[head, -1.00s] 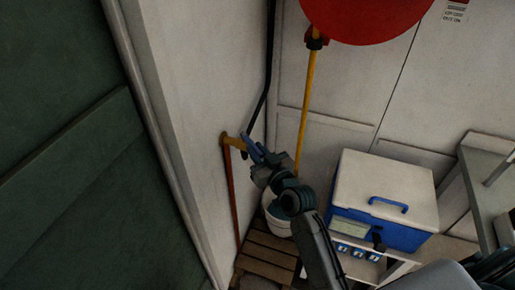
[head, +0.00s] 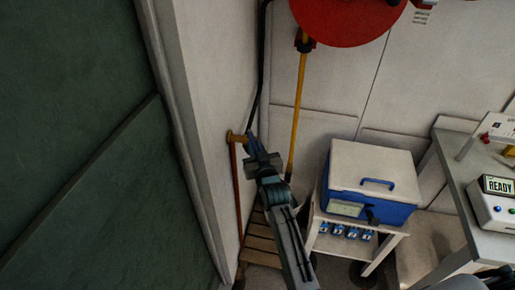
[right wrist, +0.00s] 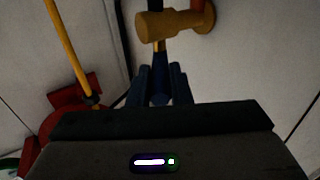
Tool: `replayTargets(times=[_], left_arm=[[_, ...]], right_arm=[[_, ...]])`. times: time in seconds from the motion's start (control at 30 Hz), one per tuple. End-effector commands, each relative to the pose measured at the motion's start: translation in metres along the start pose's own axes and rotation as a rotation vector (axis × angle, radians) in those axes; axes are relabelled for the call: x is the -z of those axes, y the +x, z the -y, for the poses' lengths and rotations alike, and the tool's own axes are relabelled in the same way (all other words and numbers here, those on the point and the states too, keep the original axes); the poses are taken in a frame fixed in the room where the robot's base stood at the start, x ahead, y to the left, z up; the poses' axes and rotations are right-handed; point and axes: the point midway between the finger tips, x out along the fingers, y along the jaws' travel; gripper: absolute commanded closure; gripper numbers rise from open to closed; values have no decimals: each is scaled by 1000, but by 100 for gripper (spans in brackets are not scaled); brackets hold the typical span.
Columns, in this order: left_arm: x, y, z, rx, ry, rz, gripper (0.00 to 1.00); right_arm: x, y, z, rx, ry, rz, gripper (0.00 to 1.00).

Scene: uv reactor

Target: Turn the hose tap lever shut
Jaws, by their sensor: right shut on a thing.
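The brass hose tap (head: 235,137) sticks out from the white wall, left of centre in the head view. In the right wrist view the tap body (right wrist: 172,22) is at the top, with its round wall flange at the right. A dark blue lever (right wrist: 159,82) runs from the tap body down between my fingers. My right gripper (head: 254,144) is shut on this lever; its fingers also show in the right wrist view (right wrist: 160,88). In the head view the gripper hides most of the lever.
A red hose reel (head: 345,18) hangs above, with a yellow hose (head: 298,110) running down. A white-lidded blue cooler (head: 372,180) stands on a small trolley to the right. A wooden pallet (head: 262,245) lies below. A bench with a "READY" device (head: 495,200) is at far right.

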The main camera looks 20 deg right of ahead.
Motion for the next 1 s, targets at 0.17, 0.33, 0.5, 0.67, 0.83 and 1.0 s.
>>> replayTargets(times=[0.17, 0.33, 0.5, 0.67, 0.83, 1.0], left_arm=[[0, 0, 3, 3, 1, 0, 100], [0, 0, 3, 3, 1, 0, 100], [0, 0, 3, 3, 1, 0, 100], [0, 0, 4, 4, 2, 0, 100], [0, -4, 5, 5, 2, 0, 100], [2, -21, 6, 5, 2, 0, 100]], right_arm=[[1, 1, 0, -1, 1, -2, 100], [1, 1, 0, -1, 1, -2, 100], [1, 1, 0, -1, 1, -2, 60], [0, 1, 0, -1, 1, -1, 60], [1, -2, 0, -1, 1, 0, 60], [5, -22, 0, -1, 1, 2, 60]])
